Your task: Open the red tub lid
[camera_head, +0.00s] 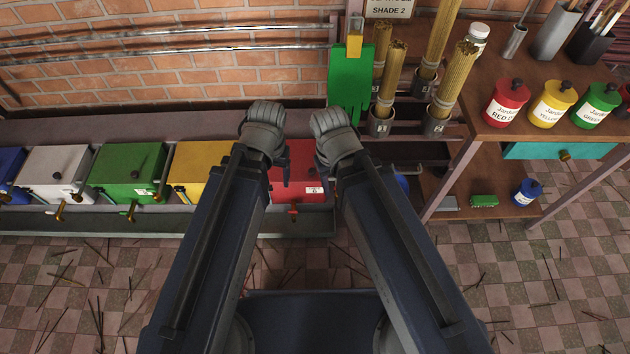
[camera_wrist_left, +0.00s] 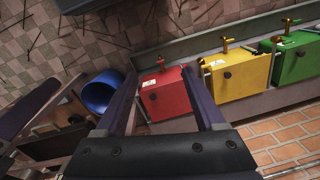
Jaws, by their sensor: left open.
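The red tub (camera_head: 306,168) is a box at the right end of a row of coloured boxes in the head view, partly hidden by my arms. In the left wrist view the red tub (camera_wrist_left: 174,97) shows its red lid with a dark round knob (camera_wrist_left: 153,97); the lid looks closed. My left gripper (camera_head: 281,165) is above the tub. In the left wrist view its spread, empty fingers (camera_wrist_left: 162,73) frame the tub, apart from the knob. My right gripper (camera_head: 322,160) is close on the right; its fingers are mostly hidden.
Yellow (camera_head: 203,166), green (camera_head: 128,171) and white (camera_head: 54,172) boxes stand left of the red tub in a grey trough (camera_head: 150,223). A shelf table (camera_head: 462,154) at right bears bundled sticks and jars, including a red jar (camera_head: 506,101). A brick wall (camera_head: 180,87) stands behind.

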